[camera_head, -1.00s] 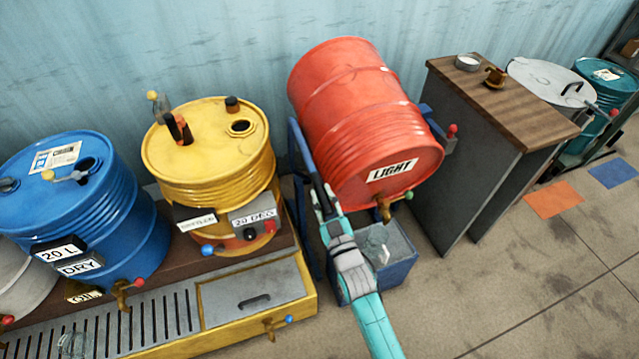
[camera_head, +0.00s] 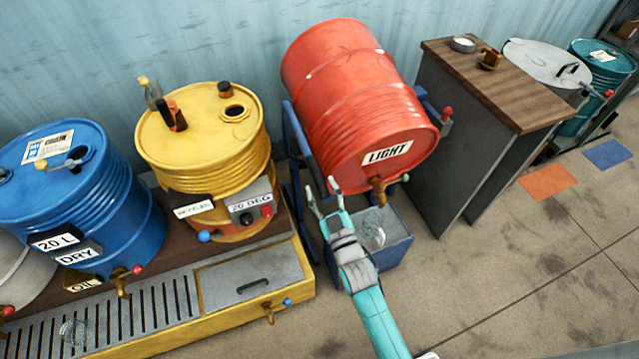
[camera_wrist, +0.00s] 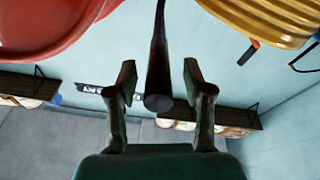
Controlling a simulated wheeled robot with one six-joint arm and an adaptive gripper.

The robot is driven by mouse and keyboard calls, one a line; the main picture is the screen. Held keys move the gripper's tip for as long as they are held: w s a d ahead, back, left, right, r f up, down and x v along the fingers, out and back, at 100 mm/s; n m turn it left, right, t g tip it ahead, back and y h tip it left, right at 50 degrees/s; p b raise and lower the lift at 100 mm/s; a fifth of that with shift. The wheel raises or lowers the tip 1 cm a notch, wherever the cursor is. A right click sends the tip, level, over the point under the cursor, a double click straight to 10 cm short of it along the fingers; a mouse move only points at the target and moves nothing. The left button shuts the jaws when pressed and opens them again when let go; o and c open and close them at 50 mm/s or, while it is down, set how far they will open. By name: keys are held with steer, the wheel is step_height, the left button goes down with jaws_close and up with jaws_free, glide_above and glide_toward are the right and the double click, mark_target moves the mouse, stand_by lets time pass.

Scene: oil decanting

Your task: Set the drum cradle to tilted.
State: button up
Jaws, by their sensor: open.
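The red drum (camera_head: 350,95) with a LIGHT label lies slanted in the blue drum cradle (camera_head: 297,150), its labelled end toward the front and lower. A brass tap (camera_head: 378,190) is on that end. My gripper (camera_head: 321,186) is open at the cradle's left front, below the drum. In the wrist view, a dark rod with a blunt round end (camera_wrist: 158,85) stands between my open fingers (camera_wrist: 158,80), with gaps on both sides. The drum also shows at upper left there (camera_wrist: 45,22). Where the rod joins the cradle is not clear.
The yellow drum (camera_head: 200,150) and blue drum (camera_head: 75,190) stand left, behind a grated yellow tray (camera_head: 285,308). A blue bin (camera_head: 395,250) with a clear vessel sits under the tap. A wood-topped cabinet (camera_head: 500,80) stands right. Floor at front right is clear.

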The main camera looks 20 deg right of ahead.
steer(key=v, duration=1)
steer(key=s+r+m+g, duration=0.1)
steer(key=s+r+g, duration=0.1)
steer(key=s, duration=1.4)
steer(key=s+r+m+g, duration=0.2)
steer(key=s+r+g, duration=0.1)
steer(key=s, duration=1.3)
steer(key=shift+r+g, duration=0.3)
steer(key=shift+g, duration=0.1)
